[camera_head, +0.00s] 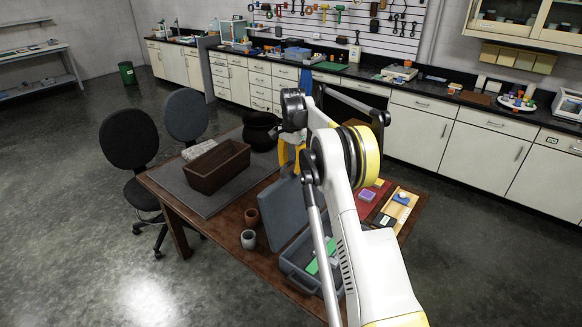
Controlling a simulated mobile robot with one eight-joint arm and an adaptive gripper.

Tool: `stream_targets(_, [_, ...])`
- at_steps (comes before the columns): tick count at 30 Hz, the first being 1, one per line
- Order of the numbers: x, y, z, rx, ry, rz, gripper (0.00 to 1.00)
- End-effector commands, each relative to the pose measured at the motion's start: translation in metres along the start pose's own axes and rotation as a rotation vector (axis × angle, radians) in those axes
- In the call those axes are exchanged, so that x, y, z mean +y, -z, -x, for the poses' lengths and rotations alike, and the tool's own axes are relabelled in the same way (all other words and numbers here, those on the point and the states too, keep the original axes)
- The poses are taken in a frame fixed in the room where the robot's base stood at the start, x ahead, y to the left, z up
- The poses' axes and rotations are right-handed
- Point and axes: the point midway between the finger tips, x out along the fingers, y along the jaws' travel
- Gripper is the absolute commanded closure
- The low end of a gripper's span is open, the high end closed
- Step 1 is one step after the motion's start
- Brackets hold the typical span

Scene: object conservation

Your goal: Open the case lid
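The case stands on the wooden table with its grey-blue lid (284,213) raised, leaning up at the left side of the base. The open base (293,267) is partly covered by my arm, and a green item (312,267) shows inside it. My white and yellow arm crosses the middle of the picture in front of the table.
On the table (262,262) are a brown planter box (214,168), a dark round pot (259,131), two small pots (249,229) and a red tray (370,203). Two dark chairs (128,140) stand at the left. White cabinets line the back; the left floor is clear.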

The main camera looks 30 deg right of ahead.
Motion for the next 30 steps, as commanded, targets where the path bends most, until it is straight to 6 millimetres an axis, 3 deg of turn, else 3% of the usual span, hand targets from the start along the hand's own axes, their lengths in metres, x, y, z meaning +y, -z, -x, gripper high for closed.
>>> stream_targets(11, [0.0,0.0,0.007,-0.001,-0.001,0.0,0.64])
stream_targets(24, [0.0,0.0,0.096,-0.001,-0.001,0.0,0.64])
stream_targets(30, [0.0,0.0,0.117,-0.001,-0.001,0.0,0.64])
